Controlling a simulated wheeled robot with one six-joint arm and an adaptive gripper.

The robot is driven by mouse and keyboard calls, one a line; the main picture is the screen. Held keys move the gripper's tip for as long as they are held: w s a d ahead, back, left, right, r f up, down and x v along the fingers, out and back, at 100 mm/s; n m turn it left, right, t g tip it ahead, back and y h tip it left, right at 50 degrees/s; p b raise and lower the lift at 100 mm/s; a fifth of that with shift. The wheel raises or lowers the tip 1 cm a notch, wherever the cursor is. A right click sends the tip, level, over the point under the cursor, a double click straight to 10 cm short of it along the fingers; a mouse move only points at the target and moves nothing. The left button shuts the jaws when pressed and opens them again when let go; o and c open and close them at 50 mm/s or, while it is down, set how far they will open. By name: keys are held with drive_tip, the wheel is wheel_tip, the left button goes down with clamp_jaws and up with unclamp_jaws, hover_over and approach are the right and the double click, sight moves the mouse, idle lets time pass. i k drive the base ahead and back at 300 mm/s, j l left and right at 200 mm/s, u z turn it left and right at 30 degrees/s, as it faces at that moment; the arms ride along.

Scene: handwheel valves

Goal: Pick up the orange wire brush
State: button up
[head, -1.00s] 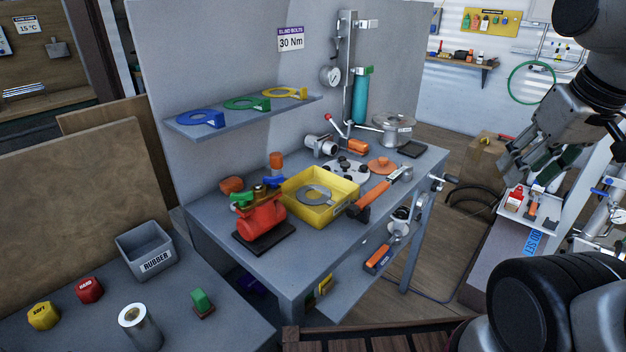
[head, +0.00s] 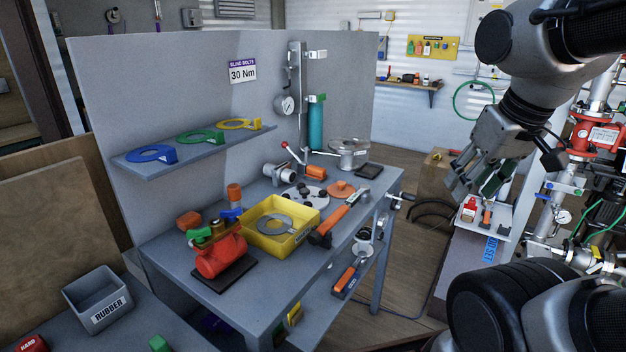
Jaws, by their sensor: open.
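I cannot surely tell which item is the orange wire brush. One candidate is an orange-handled tool (head: 345,279) on the lower shelf under the workbench, at its right end. Another is a small orange-handled item (head: 487,216) in the white tray at the right. A longer orange-handled tool with a dark head, like a hammer (head: 340,219), lies on the workbench top beside the yellow tray. My gripper (head: 474,187) is open and empty at the upper right, raised and apart from the workbench. In the picture it overlaps the area just above the white tray.
The grey workbench (head: 192,291) carries a red valve (head: 219,257), a yellow tray (head: 286,240) and several discs and fittings. A shelf above holds coloured rings. A grey RUBBER bin (head: 98,294) stands at lower left. Pipework (head: 597,134) stands at far right. Floor shows between bench and white stand.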

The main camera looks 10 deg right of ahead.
sight(315, 173)
drive_tip(key=l+u, duration=0.15)
drive_tip(key=l, duration=0.25)
drive_tip(key=k+l+u, duration=0.15)
drive_tip(key=l, duration=0.25)
drive_tip(key=l+u, duration=0.2)
drive_tip(key=l, duration=0.25)
drive_tip(key=i+l+u, duration=0.5)
drive_tip(key=l, duration=0.3)
drive_tip(key=i+l+u, duration=0.15)
drive_tip(key=i, duration=0.25)
